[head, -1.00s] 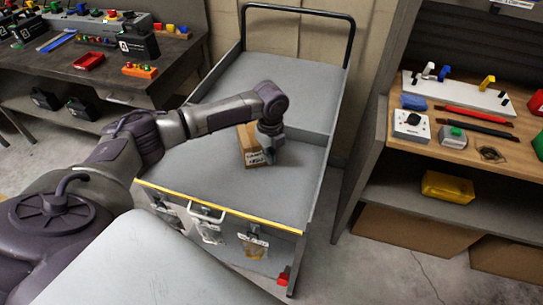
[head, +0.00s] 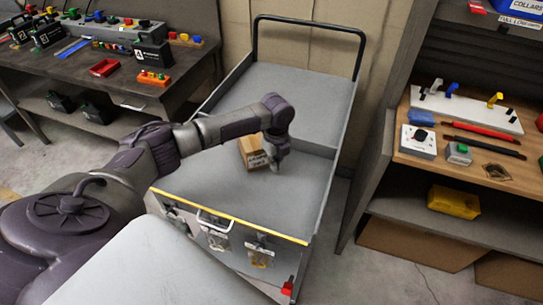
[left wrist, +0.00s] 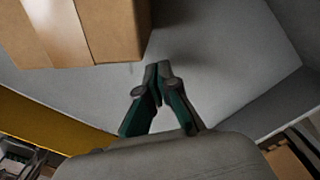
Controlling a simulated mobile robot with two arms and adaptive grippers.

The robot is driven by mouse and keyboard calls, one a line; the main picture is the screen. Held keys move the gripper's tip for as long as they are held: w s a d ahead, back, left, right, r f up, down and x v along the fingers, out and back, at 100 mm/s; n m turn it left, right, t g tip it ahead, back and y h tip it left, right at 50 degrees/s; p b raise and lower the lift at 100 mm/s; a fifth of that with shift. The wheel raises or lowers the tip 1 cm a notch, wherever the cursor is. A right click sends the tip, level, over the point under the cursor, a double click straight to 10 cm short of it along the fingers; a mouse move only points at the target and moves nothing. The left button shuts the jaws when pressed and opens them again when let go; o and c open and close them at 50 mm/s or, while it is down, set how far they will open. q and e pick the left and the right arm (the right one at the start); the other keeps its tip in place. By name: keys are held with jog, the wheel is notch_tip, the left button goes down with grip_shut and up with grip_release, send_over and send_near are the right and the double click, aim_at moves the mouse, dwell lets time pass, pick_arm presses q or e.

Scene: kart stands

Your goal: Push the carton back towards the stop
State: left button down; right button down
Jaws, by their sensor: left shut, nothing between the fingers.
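The brown carton (head: 252,152) stands on the cart's grey lower deck (head: 225,190), with a printed label on its near face. In the left wrist view the carton (left wrist: 85,32) fills the upper left, with a paler tape strip. My left gripper (head: 276,168) points down just right of the carton, low over the deck. In the left wrist view its fingertips (left wrist: 158,68) are together and empty, with a small gap to the carton. A low ridge (head: 308,147) crosses the deck behind the carton; I cannot tell whether it is the stop. My right gripper is not in view.
The cart has a black push handle (head: 310,28) at the back and a yellow front edge (head: 230,215). A dark workbench (head: 130,85) with boxes stands left. A wooden shelf (head: 450,165) with tools and a yellow bin (head: 453,202) stands right. The deck's right side is clear.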

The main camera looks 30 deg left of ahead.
pick_arm(q)
jog(key=r, duration=0.1)
jog(key=d+r, duration=0.1)
jog(key=r+b, duration=0.1)
jog(key=shift+s+d+r, duration=0.2)
jog(key=shift+s, duration=0.15)
notch_tip(320, 180, up, 7)
jog(key=shift+b, duration=0.3)
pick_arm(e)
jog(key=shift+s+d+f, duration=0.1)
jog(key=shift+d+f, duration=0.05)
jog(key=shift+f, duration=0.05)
